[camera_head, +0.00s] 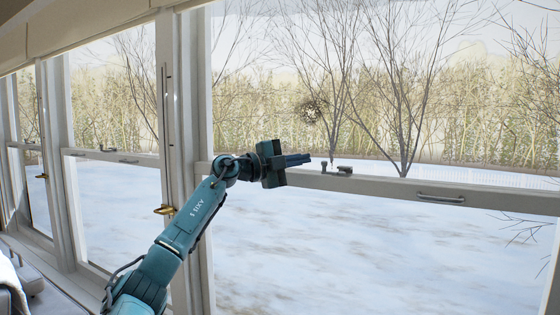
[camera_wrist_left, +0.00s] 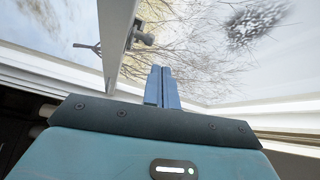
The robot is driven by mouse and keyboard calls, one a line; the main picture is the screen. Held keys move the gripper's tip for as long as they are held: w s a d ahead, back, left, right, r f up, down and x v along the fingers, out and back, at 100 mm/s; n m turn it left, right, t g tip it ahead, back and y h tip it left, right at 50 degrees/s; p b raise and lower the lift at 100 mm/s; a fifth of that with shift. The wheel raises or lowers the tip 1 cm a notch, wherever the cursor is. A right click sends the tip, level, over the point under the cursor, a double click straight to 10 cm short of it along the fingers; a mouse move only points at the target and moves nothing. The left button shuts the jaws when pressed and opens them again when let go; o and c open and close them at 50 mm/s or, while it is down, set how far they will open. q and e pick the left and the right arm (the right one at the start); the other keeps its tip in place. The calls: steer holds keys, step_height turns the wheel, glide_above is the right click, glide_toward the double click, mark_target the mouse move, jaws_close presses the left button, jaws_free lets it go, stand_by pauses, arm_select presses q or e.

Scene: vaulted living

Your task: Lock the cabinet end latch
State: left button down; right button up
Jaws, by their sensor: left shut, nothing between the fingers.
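No cabinet shows in view; a small dark metal latch (camera_head: 344,170) sits on the middle rail (camera_head: 390,186) of a large window in the head view. It has a small upright part at its left end. In the left wrist view, the latch (camera_wrist_left: 143,38) stands out from the pale rail, just left of and beyond the fingertips. My left gripper (camera_head: 308,159) is shut and empty, its blue fingers pointing right toward the latch. Its fingers (camera_wrist_left: 162,70) are together in the wrist view, apart from the latch. My right gripper is not in view.
A metal pull handle (camera_head: 441,198) is on the rail to the right. Brass handles (camera_head: 165,210) are on the frame posts to the left. Another window with a similar latch (camera_head: 104,149) stands further left. A pale cushioned seat (camera_head: 30,279) is at lower left.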

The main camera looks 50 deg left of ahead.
arm_select(q)
steer(key=a+f, duration=0.1)
steer(key=a, duration=0.5)
steer(key=shift+s+a, duration=0.35)
steer(key=shift+a, duration=0.05)
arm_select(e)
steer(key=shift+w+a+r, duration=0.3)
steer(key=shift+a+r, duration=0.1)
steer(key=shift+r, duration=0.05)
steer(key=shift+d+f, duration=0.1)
